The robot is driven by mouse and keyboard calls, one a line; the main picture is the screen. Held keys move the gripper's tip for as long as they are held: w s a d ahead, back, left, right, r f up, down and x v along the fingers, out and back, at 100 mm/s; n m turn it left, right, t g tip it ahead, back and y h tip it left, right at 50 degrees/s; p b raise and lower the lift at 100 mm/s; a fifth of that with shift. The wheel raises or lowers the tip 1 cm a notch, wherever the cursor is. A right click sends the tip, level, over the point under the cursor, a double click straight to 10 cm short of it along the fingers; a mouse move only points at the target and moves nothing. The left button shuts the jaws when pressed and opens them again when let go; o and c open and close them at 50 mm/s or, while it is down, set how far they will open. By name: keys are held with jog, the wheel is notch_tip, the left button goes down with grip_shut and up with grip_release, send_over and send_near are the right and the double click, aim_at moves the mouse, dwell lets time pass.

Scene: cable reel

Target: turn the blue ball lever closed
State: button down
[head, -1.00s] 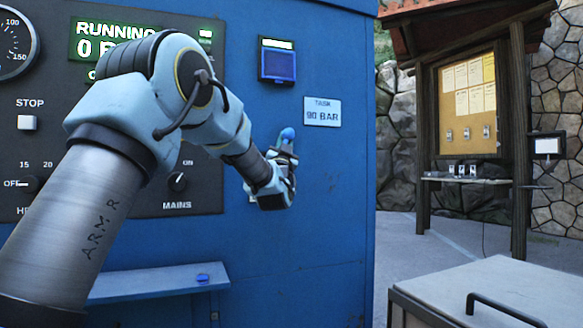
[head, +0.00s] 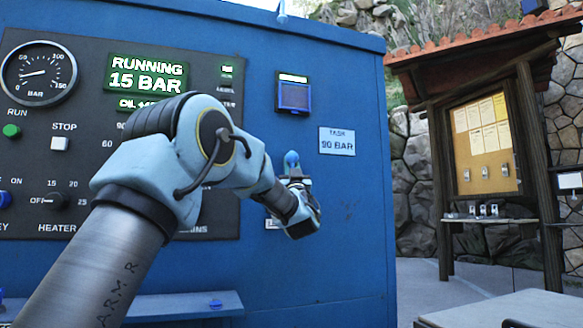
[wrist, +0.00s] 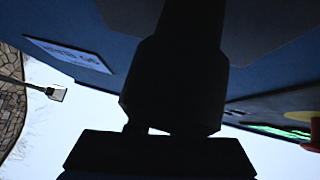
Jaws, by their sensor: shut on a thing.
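The blue ball lever (head: 292,160) stands upright on the blue cabinet front, its ball showing just above my gripper (head: 298,180) in the head view. My gripper is at the lever and shut on it; the fingers hide the shaft below the ball. In the wrist view a dark, silhouetted shape fills the middle, above the dark gripper (wrist: 165,150), and details are too dark to make out.
The display (head: 148,76) reads RUNNING 15 BAR. A gauge (head: 40,73) sits at upper left. A TASK 90 BAR label (head: 337,141) is right of the lever. A ledge (head: 170,306) juts out below. A roofed notice board (head: 484,135) stands at right.

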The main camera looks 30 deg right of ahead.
jog(key=shift+s+r, duration=0.35)
jog(key=shift+r, duration=0.2)
jog(key=c, duration=0.9)
grip_release()
jog(key=shift+o, duration=0.3)
jog(key=shift+a+f, duration=0.1)
jog(key=shift+f, duration=0.05)
jog(key=v, duration=1)
jog(key=shift+s+f+b, duration=0.2)
jog(key=shift+f+b, duration=0.1)
jog(key=shift+b, duration=0.05)
